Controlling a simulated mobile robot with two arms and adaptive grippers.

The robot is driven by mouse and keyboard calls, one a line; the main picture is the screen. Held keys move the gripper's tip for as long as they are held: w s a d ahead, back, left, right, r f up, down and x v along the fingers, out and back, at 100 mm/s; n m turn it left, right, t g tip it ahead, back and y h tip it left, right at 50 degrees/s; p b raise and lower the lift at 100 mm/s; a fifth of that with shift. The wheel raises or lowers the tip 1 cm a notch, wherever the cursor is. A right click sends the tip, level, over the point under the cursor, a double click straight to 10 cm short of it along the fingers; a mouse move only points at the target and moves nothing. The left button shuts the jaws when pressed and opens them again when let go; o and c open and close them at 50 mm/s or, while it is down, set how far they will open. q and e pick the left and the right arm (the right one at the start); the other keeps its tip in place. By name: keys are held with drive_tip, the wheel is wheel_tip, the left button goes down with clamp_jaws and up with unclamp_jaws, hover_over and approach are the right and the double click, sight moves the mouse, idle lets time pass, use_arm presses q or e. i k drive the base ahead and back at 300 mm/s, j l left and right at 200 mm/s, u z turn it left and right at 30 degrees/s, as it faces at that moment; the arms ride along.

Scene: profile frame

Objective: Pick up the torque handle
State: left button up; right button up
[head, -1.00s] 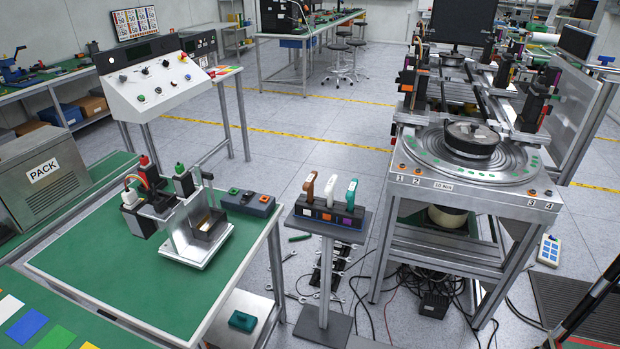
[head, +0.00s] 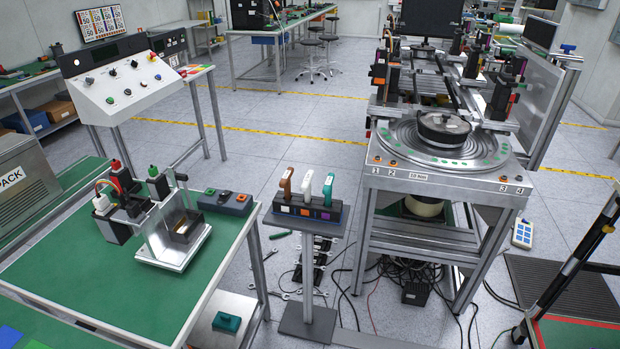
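A dark holder (head: 309,210) on a pedestal stand carries several upright handles in a row. They are a brown-orange handle (head: 286,184), a white handle (head: 305,187) and a teal handle (head: 328,188). I cannot tell from the picture which one is the torque handle. Neither of my grippers shows in the head view.
A green-topped bench (head: 110,285) with a metal fixture (head: 172,236) stands left of the stand. A round turntable machine (head: 442,170) stands to the right. Cables and wrenches lie on the floor around the pedestal base (head: 306,325). Open floor lies behind the stand.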

sight(327, 190)
drive_tip(key=i+z, duration=0.5)
drive_tip(key=i, duration=0.6)
drive_tip(key=i+l+u, duration=0.3)
drive_tip(key=i+u, duration=0.15)
drive_tip(key=i+l+u, duration=0.5)
drive_tip(key=u, duration=0.25)
drive_tip(key=k+j, duration=0.05)
